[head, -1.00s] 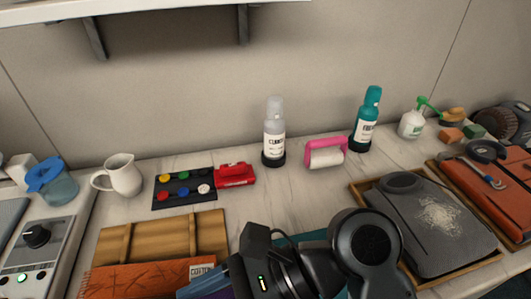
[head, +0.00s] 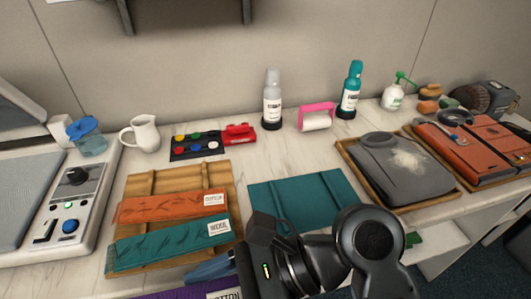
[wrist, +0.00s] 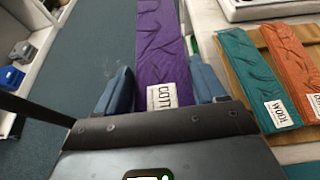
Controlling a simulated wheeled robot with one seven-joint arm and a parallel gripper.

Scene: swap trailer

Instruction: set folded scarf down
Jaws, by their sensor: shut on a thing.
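My gripper (wrist: 160,88) is shut on a folded purple scarf (wrist: 162,40) with a white "COTTON" label. In the wrist view the scarf runs away from me between the two blue fingers, above the floor beside the counter. A wooden tray (head: 160,182) holds a folded orange scarf (head: 165,207) and a folded teal scarf (head: 165,245), both labelled. A flat teal tray (head: 300,197) to its right looks empty where visible.
A control panel (head: 75,205) stands left of the wooden tray.

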